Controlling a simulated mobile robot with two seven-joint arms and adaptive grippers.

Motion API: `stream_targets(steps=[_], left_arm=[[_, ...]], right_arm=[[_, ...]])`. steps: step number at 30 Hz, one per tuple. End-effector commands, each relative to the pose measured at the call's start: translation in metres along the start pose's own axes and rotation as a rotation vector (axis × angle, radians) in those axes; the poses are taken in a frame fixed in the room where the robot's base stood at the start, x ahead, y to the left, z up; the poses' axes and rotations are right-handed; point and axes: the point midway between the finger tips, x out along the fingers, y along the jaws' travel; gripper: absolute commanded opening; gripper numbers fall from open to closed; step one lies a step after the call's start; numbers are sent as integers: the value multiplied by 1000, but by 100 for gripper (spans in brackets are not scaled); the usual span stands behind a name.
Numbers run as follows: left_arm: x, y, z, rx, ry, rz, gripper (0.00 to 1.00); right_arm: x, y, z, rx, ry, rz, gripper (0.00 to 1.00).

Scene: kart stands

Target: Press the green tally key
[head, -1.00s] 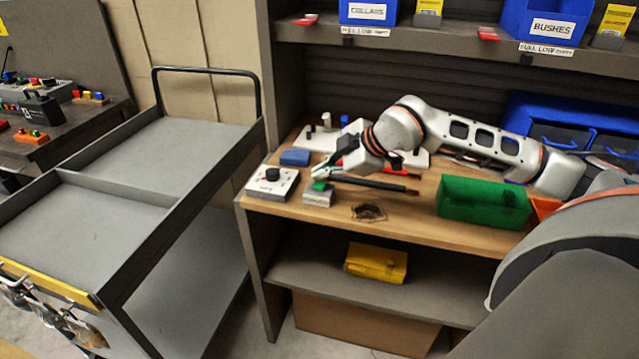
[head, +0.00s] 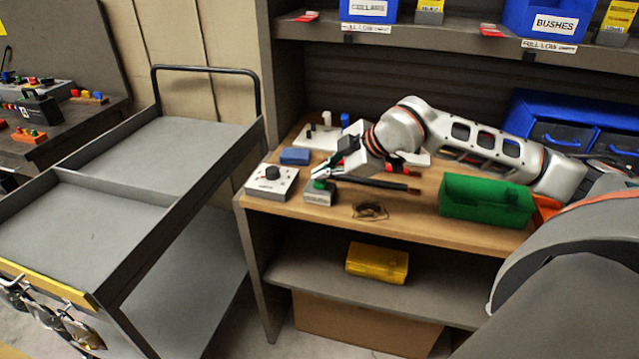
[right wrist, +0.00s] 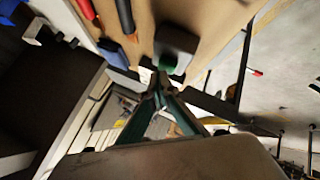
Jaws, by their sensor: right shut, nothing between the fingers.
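The green tally key (head: 319,185) is a small green button on top of a light grey block (head: 320,198) near the front left of the wooden bench top. It also shows in the right wrist view (right wrist: 168,63), just beyond my fingertips. My right gripper (head: 321,174) is shut and empty. Its tips point left, right at the key's upper edge. I cannot tell whether they touch the key. In the right wrist view the closed fingers (right wrist: 159,82) meet beside the key. My left gripper is out of view.
A grey box with a black knob (head: 271,180) stands left of the block, with a blue block (head: 295,156) behind. A dark rod (head: 375,184) lies to the right. A green bin (head: 485,201) stands farther right. A grey cart (head: 130,170) is left of the bench.

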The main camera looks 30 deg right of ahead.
Motion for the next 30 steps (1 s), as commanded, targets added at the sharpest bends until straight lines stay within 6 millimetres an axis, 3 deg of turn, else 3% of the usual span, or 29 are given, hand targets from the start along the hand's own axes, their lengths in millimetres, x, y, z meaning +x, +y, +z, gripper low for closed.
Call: stream_targets(steps=[30], left_arm=[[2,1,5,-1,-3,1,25]], right_arm=[[3,-2,2,0,0,1,0]])
